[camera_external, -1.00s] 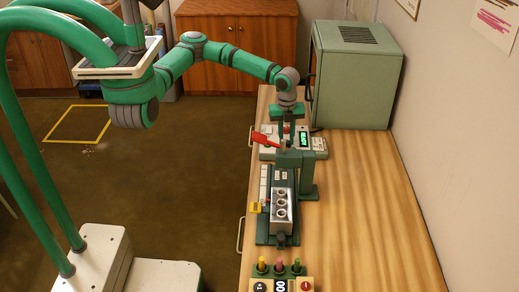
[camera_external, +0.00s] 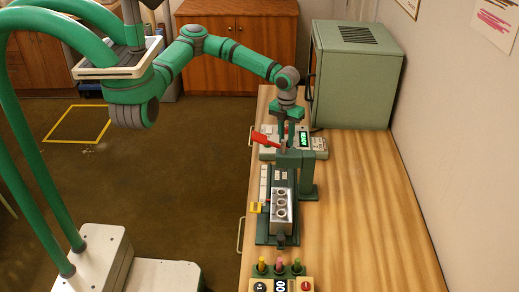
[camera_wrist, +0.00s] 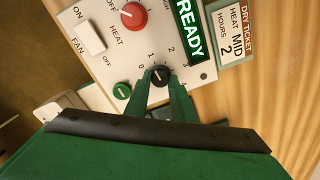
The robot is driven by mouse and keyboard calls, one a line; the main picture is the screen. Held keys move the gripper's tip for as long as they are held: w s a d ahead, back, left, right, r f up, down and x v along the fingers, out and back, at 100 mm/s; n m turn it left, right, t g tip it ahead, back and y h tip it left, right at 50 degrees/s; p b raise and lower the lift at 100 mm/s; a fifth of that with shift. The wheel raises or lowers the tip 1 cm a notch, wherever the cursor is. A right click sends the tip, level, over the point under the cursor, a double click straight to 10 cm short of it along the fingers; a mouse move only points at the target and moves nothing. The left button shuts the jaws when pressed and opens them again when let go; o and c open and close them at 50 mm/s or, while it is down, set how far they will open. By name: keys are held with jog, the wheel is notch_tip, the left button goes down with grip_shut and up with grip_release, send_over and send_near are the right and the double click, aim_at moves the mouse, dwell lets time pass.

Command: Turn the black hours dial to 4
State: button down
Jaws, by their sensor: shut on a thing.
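The black hours dial (camera_wrist: 159,75) sits on the white control panel in the wrist view, with 0, 1, 2 and 4 printed around it. A small pale mark shows on its face, but I cannot read clearly which number it points to. My gripper (camera_wrist: 160,84) has its two green fingers on either side of the dial, shut on it. In the external view my gripper (camera_external: 286,128) is at the control box at the back of the table, and the dial is hidden there.
The panel has a red heat knob (camera_wrist: 133,15), a white fan switch (camera_wrist: 90,38), a green button (camera_wrist: 122,91) and a READY display (camera_wrist: 188,30). A ticket (camera_wrist: 237,33) reads HEAT MID, HOURS 2. A green press with a red handle (camera_external: 265,138) stands just in front.

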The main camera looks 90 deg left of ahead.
jog(key=m, duration=0.7)
jog(key=shift+a, duration=0.1)
jog(key=m, duration=0.6)
jog(key=shift+m, duration=0.3)
jog(key=m, duration=0.7)
jog(key=shift+w+a+g, duration=0.1)
jog(key=shift+g, duration=0.2)
jog(key=m, duration=0.6)
jog(key=shift+m, duration=0.4)
jog(key=c, duration=1.5)
grip_release()
jog(key=r, duration=1.1)
jog(key=shift+w, duration=0.25)
